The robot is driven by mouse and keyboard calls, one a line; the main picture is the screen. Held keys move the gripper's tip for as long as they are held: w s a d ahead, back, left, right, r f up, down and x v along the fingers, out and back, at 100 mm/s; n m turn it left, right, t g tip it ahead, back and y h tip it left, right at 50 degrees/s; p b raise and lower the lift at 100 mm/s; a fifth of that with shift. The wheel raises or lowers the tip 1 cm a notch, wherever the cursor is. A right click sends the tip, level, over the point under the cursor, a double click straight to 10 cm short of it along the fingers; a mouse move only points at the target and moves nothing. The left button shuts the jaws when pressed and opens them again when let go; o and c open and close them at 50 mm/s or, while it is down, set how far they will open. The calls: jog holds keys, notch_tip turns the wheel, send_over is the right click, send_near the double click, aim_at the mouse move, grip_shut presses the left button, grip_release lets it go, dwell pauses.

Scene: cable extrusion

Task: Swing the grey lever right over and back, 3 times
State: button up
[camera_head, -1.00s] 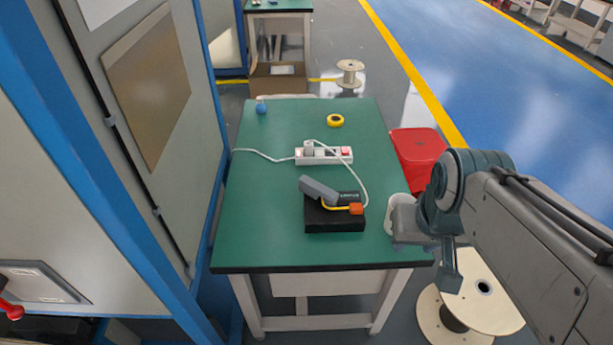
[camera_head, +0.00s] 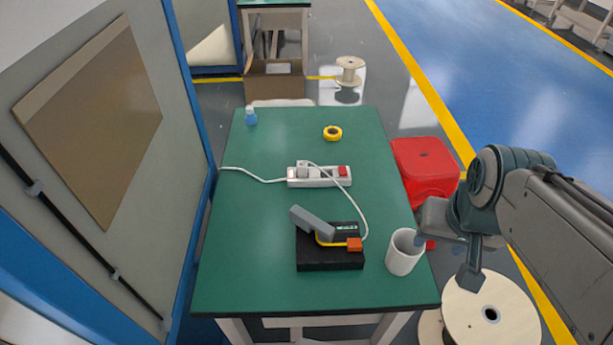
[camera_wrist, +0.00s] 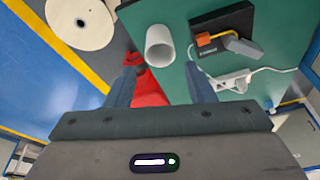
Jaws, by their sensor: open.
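The grey lever (camera_head: 312,222) slants up to the left from a black box (camera_head: 330,261) on the green table. A yellow bar and an orange block (camera_head: 354,244) are at the lever's lower end. The lever (camera_wrist: 243,46) also shows in the wrist view, at the upper right. My gripper (camera_head: 445,258) is beyond the table's right edge, right of the box and apart from the lever. In the wrist view its two fingers (camera_wrist: 160,86) are spread with nothing held between them.
A white cup (camera_head: 402,254) stands between the box and my gripper. A power strip (camera_head: 320,177) with a white cable lies behind the box. Yellow tape (camera_head: 332,133) and a small blue bottle (camera_head: 251,116) are farther back.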

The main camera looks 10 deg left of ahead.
jog(key=w+a+m+g+y, duration=0.1)
jog(key=w+a+m, duration=0.35)
jog(key=w, duration=0.25)
jog(key=m+g+h+p, duration=0.1)
jog(key=m+g+p, duration=0.1)
jog(key=m, duration=1.6)
send_over(295, 209)
notch_tip(295, 209, down, 11)
notch_tip(295, 209, down, 13)
jog(key=shift+d+r+p, duration=0.1)
jog(key=shift+r+p, duration=0.05)
jog(key=shift+p, duration=0.4)
grip_shut()
